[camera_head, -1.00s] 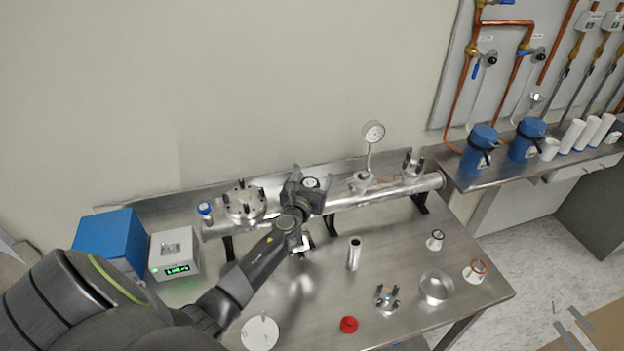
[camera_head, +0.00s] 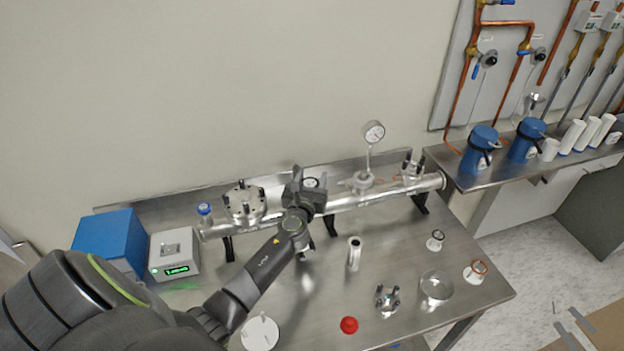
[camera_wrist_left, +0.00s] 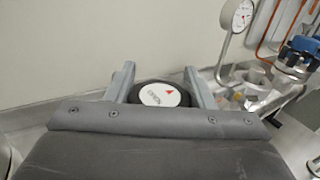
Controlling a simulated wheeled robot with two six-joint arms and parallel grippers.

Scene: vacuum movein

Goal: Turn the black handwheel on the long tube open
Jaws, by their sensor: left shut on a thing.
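The long tube (camera_head: 372,194) is a shiny metal pipe lying along the back of the steel bench on black supports. The black handwheel (camera_wrist_left: 160,95) has a white top disc with dark lettering and a red mark. In the left wrist view it sits between the two fingers of my left gripper (camera_wrist_left: 158,82), which is shut on it. In the head view my left gripper (camera_head: 305,188) is over the tube's middle, and the handwheel (camera_head: 311,183) shows only partly beside it. The wheel's lower part is hidden by the gripper. My right gripper is not in view.
A dial gauge (camera_head: 373,132) rises from the tube right of my gripper. A flanged port (camera_head: 244,202) stands to the left. A blue box (camera_head: 110,240) and a display unit (camera_head: 174,255) are at bench left. A red cap (camera_head: 349,325) and several metal parts lie in front.

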